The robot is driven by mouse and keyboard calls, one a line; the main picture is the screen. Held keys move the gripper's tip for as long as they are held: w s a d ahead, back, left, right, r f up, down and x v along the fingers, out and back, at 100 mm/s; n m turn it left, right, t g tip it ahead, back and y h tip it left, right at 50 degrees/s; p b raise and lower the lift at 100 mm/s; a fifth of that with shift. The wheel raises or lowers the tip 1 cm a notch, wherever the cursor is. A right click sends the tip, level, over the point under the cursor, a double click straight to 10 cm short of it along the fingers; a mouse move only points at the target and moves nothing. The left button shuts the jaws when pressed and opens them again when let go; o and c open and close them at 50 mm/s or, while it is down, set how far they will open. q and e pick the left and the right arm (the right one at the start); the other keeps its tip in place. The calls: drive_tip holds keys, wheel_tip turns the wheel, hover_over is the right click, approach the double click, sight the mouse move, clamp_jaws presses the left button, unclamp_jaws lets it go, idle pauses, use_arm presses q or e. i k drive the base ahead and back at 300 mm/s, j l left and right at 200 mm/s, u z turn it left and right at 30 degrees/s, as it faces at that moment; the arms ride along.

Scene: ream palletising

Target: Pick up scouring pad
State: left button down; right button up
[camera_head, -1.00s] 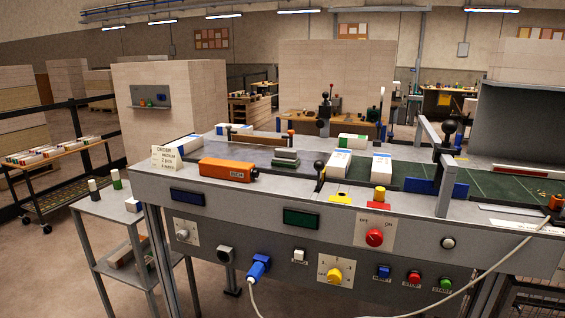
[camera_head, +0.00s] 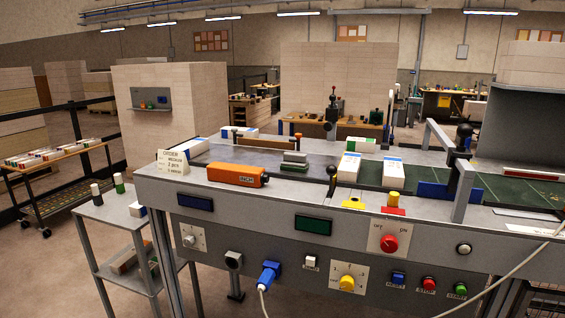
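A small grey-green block in two layers, which looks like the scouring pad (camera_head: 294,157), lies on the machine's top. It is behind and to the right of the orange box marked INCH and left of the black-knobbed lever. Nothing touches it from above. Neither of my grippers is in the head view.
The orange box (camera_head: 237,175) lies near the front edge of the machine top. A lever with a black knob (camera_head: 332,171) and white-blue reams (camera_head: 348,166) stand to the pad's right. An order card (camera_head: 173,161) stands at left. A cable hangs across the front right.

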sight(292, 161)
drive_tip(key=i+j+z, duration=0.1)
drive_tip(key=j, duration=0.35)
drive_tip(key=i+j, duration=0.2)
drive_tip(key=j, duration=0.25)
drive_tip(key=i+j+z, duration=0.15)
drive_tip(key=j, duration=0.3)
drive_tip(key=i+j+z, duration=0.1)
drive_tip(key=j, duration=0.35)
drive_tip(key=i+j, duration=0.1)
drive_tip(key=j, duration=0.35)
drive_tip(key=z, duration=0.05)
